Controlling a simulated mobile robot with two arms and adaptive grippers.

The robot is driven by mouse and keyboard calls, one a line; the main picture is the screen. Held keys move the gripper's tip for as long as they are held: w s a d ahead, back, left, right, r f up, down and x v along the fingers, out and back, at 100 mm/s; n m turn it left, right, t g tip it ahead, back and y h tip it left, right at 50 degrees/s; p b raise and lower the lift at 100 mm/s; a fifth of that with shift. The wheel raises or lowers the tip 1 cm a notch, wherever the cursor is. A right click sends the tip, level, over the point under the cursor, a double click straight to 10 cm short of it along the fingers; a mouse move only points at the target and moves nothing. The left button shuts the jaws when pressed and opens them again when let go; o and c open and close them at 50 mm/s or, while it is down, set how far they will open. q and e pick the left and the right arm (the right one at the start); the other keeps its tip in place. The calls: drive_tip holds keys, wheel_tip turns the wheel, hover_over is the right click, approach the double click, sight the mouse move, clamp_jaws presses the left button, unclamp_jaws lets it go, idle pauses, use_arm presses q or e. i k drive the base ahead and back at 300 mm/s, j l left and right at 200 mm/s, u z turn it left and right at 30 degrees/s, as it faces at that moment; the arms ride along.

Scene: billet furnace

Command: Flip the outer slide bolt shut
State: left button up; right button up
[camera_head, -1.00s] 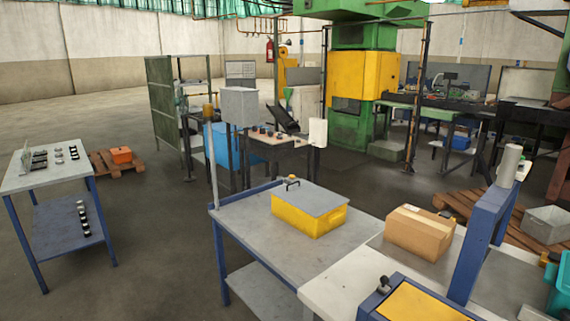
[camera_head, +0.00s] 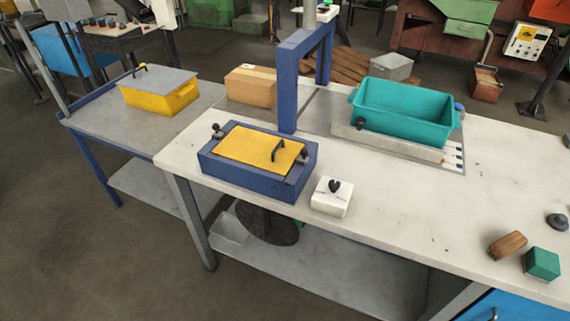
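A blue box with a yellow lid (camera_head: 240,147) stands near the front left edge of the white table. The lid has a dark upright handle (camera_head: 278,150). A dark knobbed fitting (camera_head: 217,131) sits at the box's far left corner and another (camera_head: 302,158) at its right side. A small white block with a black knob (camera_head: 333,196) stands just right of the box. I cannot tell which of these fittings is the outer slide bolt, or whether any bolt is open or shut. Neither of my grippers is in view.
A blue upright frame (camera_head: 289,85) stands behind the box. A teal bin (camera_head: 405,109) is at the back right. A cardboard box (camera_head: 251,86) and a yellow box (camera_head: 159,94) are at left. Brown (camera_head: 507,245) and green blocks (camera_head: 542,263) lie right. The table's middle front is clear.

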sight(216, 126)
drive_tip(key=i+l+u, duration=0.35)
drive_tip(key=l, duration=0.25)
drive_tip(key=i+l+u, duration=0.15)
drive_tip(key=i+l, duration=0.1)
drive_tip(key=l, duration=0.1)
